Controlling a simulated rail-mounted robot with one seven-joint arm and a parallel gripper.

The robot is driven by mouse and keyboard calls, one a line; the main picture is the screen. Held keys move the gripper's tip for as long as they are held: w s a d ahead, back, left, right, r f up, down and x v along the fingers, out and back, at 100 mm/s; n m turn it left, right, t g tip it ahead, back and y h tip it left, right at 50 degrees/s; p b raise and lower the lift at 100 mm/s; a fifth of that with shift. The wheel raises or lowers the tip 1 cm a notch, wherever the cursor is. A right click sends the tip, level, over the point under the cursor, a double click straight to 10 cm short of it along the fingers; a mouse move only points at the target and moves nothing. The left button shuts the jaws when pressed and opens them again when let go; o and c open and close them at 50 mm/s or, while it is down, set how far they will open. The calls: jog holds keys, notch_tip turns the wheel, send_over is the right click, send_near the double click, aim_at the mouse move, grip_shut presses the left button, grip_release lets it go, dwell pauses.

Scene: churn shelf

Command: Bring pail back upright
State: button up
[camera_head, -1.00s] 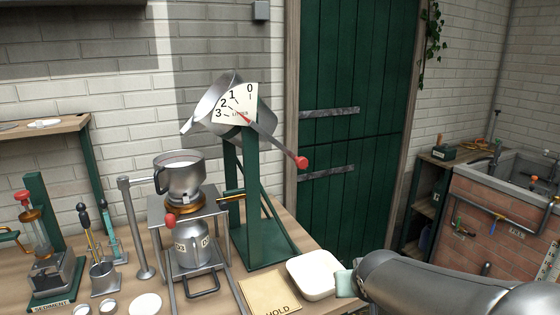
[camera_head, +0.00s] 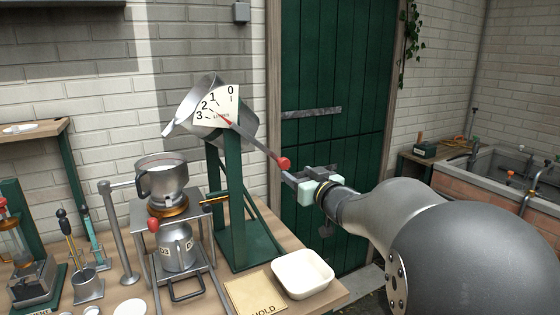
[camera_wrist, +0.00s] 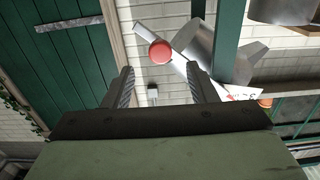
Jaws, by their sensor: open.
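The metal pail (camera_head: 198,101) hangs tilted on a green stand (camera_head: 233,205), its spout toward the left. A white dial (camera_head: 217,106) marked 0 to 3 is in front of it, with a red pointer near it. A lever with a red knob (camera_head: 283,163) slants down to the right from the pail. My gripper (camera_head: 292,179) is open just right of and below the knob. In the wrist view, the red knob (camera_wrist: 160,51) shows ahead of and between the open fingers (camera_wrist: 160,88), with the lever and the pail (camera_wrist: 215,50) behind it. I see no contact.
A white tray (camera_head: 303,274) and a HOLD card (camera_head: 255,293) lie on the bench below. A metal pot (camera_head: 163,179) and a can (camera_head: 177,250) stand on a rack left of the stand. A green door (camera_head: 325,75) is behind my gripper.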

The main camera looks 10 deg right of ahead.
aim_at(286, 165)
jog(key=p+x, duration=0.1)
jog(key=x, duration=0.9)
jog(key=shift+w+p, duration=0.3)
jog(key=shift+p, duration=0.05)
